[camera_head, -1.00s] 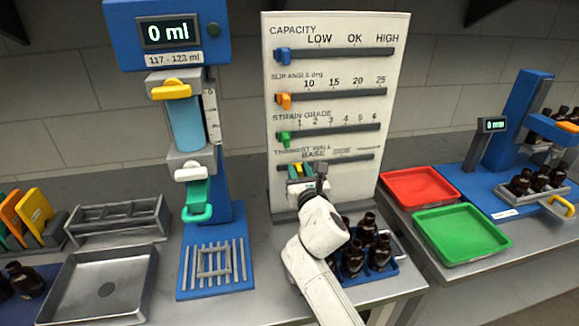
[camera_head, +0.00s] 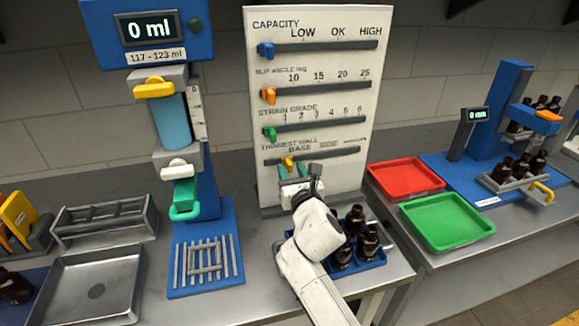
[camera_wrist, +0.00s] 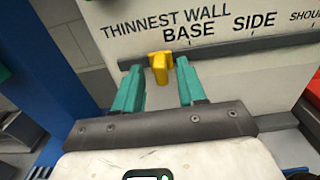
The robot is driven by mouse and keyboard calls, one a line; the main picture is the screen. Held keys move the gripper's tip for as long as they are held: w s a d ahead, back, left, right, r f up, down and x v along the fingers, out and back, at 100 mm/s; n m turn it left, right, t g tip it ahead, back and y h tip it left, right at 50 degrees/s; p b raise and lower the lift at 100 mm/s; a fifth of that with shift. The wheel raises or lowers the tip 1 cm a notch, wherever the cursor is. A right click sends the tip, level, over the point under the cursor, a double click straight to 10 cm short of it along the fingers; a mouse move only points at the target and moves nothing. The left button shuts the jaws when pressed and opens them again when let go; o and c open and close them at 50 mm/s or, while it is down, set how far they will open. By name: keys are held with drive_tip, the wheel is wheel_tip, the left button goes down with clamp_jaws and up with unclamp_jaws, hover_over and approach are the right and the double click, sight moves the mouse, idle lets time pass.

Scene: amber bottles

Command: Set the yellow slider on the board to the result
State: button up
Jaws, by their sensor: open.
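The white board (camera_head: 312,90) stands upright with several slots and coloured sliders. The yellow slider (camera_head: 288,163) is on the lowest slot, labelled THINNEST WALL, left of the BASE mark. It also shows in the wrist view (camera_wrist: 160,66), just left of the word BASE. My gripper (camera_head: 294,172) is at the board's lower part. In the wrist view my gripper (camera_wrist: 160,80) is open, with one green finger on each side of the yellow slider and gaps to both. Whether the fingertips reach past the slider's front is hard to tell.
The blue slider (camera_head: 266,50), orange slider (camera_head: 268,95) and green slider (camera_head: 270,133) sit at the left of their slots. A blue tray (camera_head: 374,262) of dark bottles stands right of my arm. A blue dispenser (camera_head: 205,215) stands left.

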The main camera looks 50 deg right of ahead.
drive_tip(key=v, duration=0.8)
drive_tip(key=shift+s+a, duration=0.1)
